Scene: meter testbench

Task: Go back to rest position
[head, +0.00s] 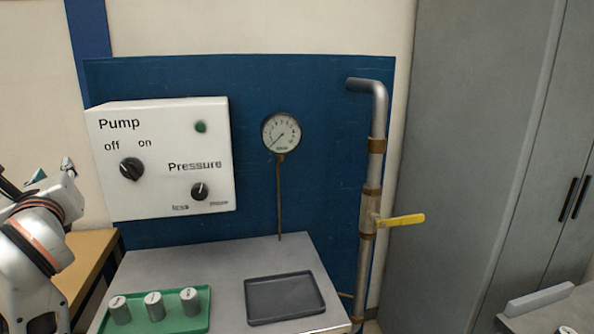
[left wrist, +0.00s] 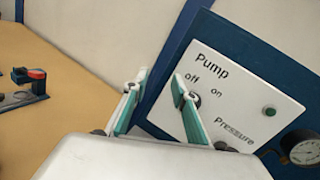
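My left arm comes in at the left edge of the head view. Its gripper (head: 53,171) is left of the white pump panel (head: 165,190), apart from it. In the left wrist view the two green-padded fingers (left wrist: 156,84) stand apart with nothing between them. The panel shows beyond them, with the pump knob (left wrist: 193,99) partly behind the right finger. My right gripper is in neither view.
A pressure gauge (head: 281,133) and a pipe with a yellow valve handle (head: 402,220) stand right of the panel. Below, the grey bench (head: 228,268) holds a green tray (head: 177,325) with three grey cylinders and an empty dark tray (head: 285,298). A grey cabinet (head: 475,150) stands right.

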